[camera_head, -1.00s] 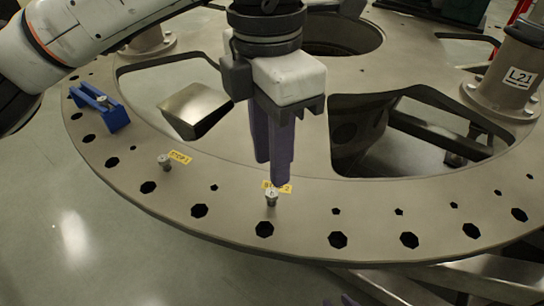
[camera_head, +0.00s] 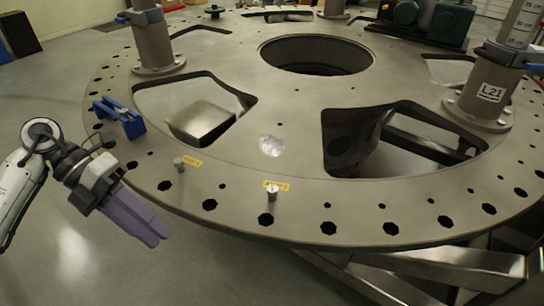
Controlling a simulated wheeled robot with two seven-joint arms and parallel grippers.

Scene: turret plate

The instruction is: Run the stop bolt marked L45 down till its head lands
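Two small metal bolts stand up from the rim of the large grey turret plate (camera_head: 290,220). One bolt (camera_head: 273,193) is beside a yellow tag (camera_head: 276,185) near the plate's front; the other bolt (camera_head: 178,163) is beside a yellow tag (camera_head: 192,162) further left. I cannot read L45 on either bolt or tag. My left gripper (camera_head: 160,236) is off the plate's left front edge, clear of both bolts. Its purple fingers lie together with no visible gap and nothing between them. My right gripper is out of view.
A blue bracket (camera_head: 120,118) sits on the left rim. A post marked L21 (camera_head: 485,92) stands at the right, another post (camera_head: 152,42) at the back left. The plate has large cut-outs and a row of rim holes. Metal beams (camera_head: 430,262) lie below the front right.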

